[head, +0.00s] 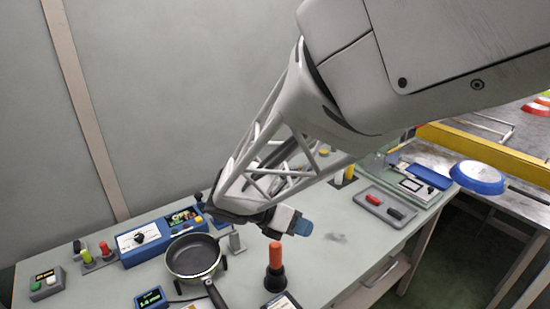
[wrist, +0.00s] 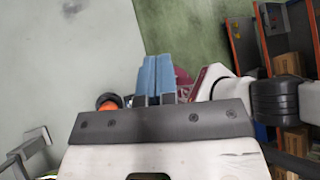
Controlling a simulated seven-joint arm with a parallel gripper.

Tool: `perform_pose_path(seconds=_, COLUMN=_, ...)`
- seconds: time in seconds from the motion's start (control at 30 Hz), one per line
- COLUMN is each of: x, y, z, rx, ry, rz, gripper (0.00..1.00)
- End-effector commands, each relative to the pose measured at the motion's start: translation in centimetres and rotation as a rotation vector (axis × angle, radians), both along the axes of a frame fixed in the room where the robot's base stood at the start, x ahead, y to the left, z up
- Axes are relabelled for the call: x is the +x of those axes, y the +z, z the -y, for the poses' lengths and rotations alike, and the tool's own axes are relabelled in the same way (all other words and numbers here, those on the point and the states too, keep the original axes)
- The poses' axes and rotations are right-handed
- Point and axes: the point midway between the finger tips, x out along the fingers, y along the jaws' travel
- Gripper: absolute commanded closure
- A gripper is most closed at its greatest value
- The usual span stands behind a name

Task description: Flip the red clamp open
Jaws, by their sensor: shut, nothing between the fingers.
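An upright orange-red handle (head: 275,256) stands on a dark base near the front edge of the table. A rounded orange top (wrist: 107,101) with a dark ring shows left of my fingers in the wrist view; it looks like the same part. I cannot tell from these views whether it is the clamp or whether it is open. My gripper (head: 303,228) is above and to the right of the handle in the head view, apart from it. Its blue fingers (wrist: 157,72) are shut and empty. A dark red shape (wrist: 184,84) is partly hidden behind the fingers.
A black pan (head: 193,256) sits left of the handle, beside a blue control box (head: 145,238). A grey tray (head: 385,222) holds a red and a black piece. A blue-rimmed pan (head: 478,178) is at the right. The tabletop between handle and tray is clear.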

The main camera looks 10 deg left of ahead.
Motion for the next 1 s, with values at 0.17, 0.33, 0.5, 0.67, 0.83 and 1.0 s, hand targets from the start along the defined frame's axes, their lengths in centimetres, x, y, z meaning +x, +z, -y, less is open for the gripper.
perform_pose_path(seconds=0.17, x=0.9, y=-1.1, z=-3.8, rx=-0.128, ry=0.159, rz=-0.096, gripper=1.0)
perform_pose_path(seconds=0.33, x=1.4, y=-2.0, z=-7.4, rx=-0.256, ry=0.301, rz=-0.182, gripper=1.0)
perform_pose_path(seconds=0.5, x=1.6, y=-2.9, z=-11.3, rx=-0.381, ry=0.436, rz=-0.253, gripper=1.0)
perform_pose_path(seconds=0.67, x=1.4, y=-3.8, z=-15.0, rx=-0.499, ry=0.557, rz=-0.306, gripper=1.0)
perform_pose_path(seconds=0.83, x=0.9, y=-4.8, z=-19.2, rx=-0.63, ry=0.678, rz=-0.356, gripper=1.0)
perform_pose_path(seconds=1.0, x=-0.1, y=-5.9, z=-23.5, rx=-0.768, ry=0.787, rz=-0.4, gripper=1.0)
